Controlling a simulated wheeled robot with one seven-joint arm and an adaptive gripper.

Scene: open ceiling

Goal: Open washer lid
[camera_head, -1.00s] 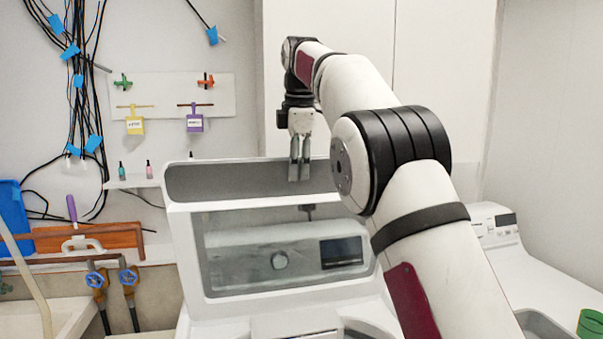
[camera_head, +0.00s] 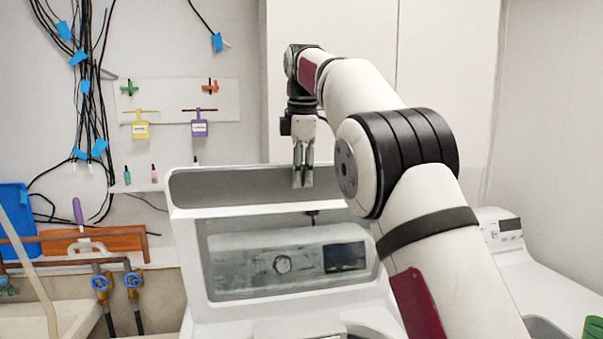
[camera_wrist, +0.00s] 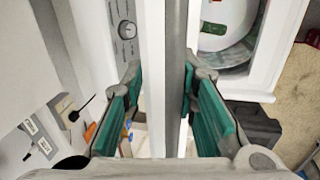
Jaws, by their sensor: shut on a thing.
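The washer lid (camera_head: 230,222) stands raised, nearly upright, on the white washer. Through its clear window I see the control panel (camera_head: 290,270) with a knob and a dark display. My gripper (camera_head: 303,185) points down at the lid's upper part. In the wrist view the teal fingers of my gripper (camera_wrist: 165,98) are shut on the lid's edge (camera_wrist: 172,50), one on each side. The control panel knob (camera_wrist: 126,30) lies left of the lid there. The open tub (camera_wrist: 225,35) shows to the right, partly cut off. My arm hides the lid's right side in the head view.
A second white machine (camera_head: 540,275) stands at the right, with a green object (camera_head: 593,328) near it. A sink (camera_head: 40,318) and pipes with blue valves (camera_head: 101,282) are at the left. Cables and a tool board (camera_head: 180,118) are on the wall behind.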

